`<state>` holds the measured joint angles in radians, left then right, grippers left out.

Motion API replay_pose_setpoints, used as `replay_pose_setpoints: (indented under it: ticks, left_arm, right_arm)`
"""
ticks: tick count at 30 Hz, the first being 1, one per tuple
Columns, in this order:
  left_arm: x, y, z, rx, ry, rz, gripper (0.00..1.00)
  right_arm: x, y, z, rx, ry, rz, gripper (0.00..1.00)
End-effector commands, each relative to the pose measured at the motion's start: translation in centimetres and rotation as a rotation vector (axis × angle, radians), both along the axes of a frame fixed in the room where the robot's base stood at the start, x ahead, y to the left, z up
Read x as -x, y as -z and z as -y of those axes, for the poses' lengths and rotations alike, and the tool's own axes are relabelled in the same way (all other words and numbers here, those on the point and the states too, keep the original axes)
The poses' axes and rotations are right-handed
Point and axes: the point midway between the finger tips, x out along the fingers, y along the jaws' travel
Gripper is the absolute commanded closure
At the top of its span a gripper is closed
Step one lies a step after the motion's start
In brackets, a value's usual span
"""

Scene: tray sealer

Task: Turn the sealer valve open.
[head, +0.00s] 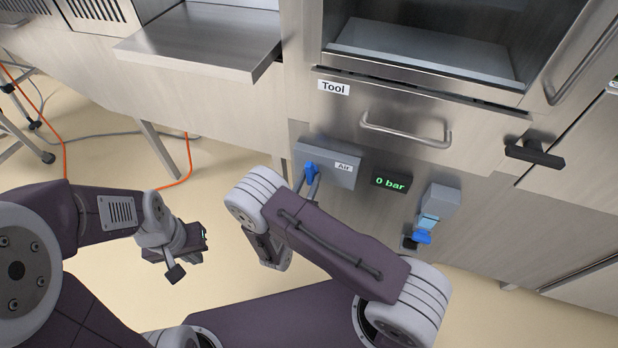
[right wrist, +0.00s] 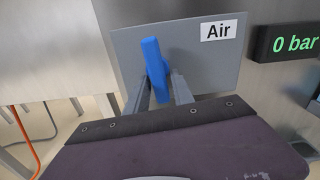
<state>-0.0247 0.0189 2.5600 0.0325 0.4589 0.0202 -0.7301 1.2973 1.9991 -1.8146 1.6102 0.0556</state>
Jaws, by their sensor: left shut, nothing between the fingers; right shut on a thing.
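The sealer valve is a blue lever (head: 311,171) on the front of a grey box (head: 338,178) labelled "Air". In the right wrist view the blue lever (right wrist: 155,68) stands nearly upright, its top leaning slightly left. My right gripper (head: 312,182) is shut on this lever; in the right wrist view its two grey fingers (right wrist: 160,92) are on either side of it. The lever's lower part is hidden behind the gripper. My left gripper (head: 202,240) is shut and empty, over the floor well left of the valve.
A display (head: 391,182) right of the box reads "0 bar". Further right is a unit with another blue part (head: 421,237). Above are the "Tool" drawer handle (head: 405,131) and a black handle (head: 535,152). A steel shelf (head: 205,45) juts out at upper left.

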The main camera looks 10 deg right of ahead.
Motion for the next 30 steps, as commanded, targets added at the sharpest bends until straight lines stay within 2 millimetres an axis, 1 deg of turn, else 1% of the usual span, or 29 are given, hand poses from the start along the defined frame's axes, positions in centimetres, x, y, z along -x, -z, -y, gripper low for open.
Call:
replay_pose_setpoints:
  ticks: [1,12,30]
  left_arm:
    - [0.0,-0.6,0.0,0.0,0.0,0.0,1.0]
    - [0.0,-3.1,0.0,0.0,0.0,0.0,1.0]
    - [0.0,-6.1,0.0,0.0,0.0,0.0,1.0]
  right_arm:
    - [0.1,-0.2,0.1,0.024,0.0,-0.02,1.0]
    - [0.4,-0.4,0.5,0.299,0.0,-0.207,1.0]
    - [0.8,-0.9,1.1,0.771,0.0,-0.527,1.0]
